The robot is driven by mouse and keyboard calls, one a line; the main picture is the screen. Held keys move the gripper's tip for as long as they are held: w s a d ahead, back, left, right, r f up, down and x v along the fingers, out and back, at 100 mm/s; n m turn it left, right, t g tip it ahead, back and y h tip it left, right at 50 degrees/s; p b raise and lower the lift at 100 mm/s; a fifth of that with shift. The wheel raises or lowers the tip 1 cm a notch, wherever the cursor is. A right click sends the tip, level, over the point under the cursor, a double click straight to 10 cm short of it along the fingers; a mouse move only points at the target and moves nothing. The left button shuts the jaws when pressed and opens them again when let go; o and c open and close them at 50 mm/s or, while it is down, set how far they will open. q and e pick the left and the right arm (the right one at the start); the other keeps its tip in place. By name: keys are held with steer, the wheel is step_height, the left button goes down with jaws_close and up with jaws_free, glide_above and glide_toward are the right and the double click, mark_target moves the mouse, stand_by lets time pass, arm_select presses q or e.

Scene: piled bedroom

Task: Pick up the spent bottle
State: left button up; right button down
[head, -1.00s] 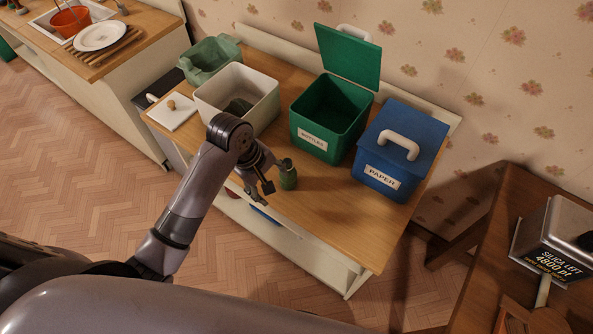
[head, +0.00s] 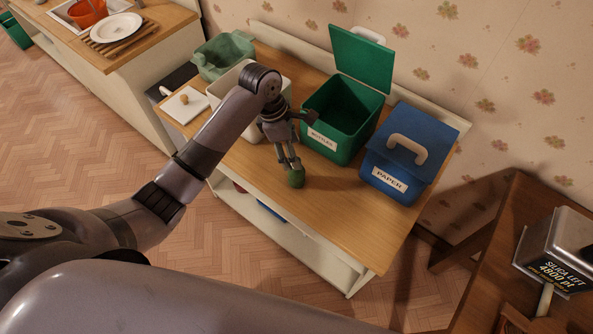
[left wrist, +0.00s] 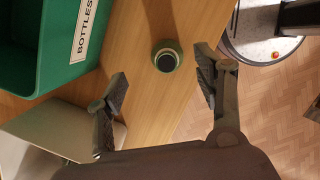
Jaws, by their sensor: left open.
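The spent bottle is a small green bottle (head: 296,178) standing on the wooden counter top in front of the green bin in the head view. In the left wrist view the bottle (left wrist: 167,58) is seen from above, its dark round mouth facing the camera, just beyond the gap between the fingertips. My left gripper (head: 289,164) is open and points down over the bottle, hiding part of it in the head view. The open fingers (left wrist: 162,82) also show in the left wrist view, with no finger visibly touching the bottle. My right gripper is not in view.
The open green bin labelled BOTTLES (head: 345,115) stands right behind the bottle. The blue PAPER bin (head: 410,150) is to its right. A cream bin (head: 226,84) and a pale green container (head: 222,55) stand left. The counter's front right (head: 345,220) is clear.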

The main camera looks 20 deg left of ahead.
mark_target(296, 171)
arm_select(q)
steer(key=x, duration=0.3)
steer(key=shift+f, duration=0.2)
steer(key=shift+s+d+f+p, duration=0.15)
steer(key=shift+f+p, duration=0.25)
steer(key=shift+f, duration=0.15)
steer(key=x, duration=0.3)
steer(key=shift+s+f+p, duration=0.25)
steer(key=shift+f+p, duration=0.05)
steer(key=shift+p, duration=0.1)
steer(key=shift+d+f, duration=0.15)
steer(key=shift+f, duration=0.25)
steer(key=c, duration=1.3)
steer(key=shift+r, duration=0.15)
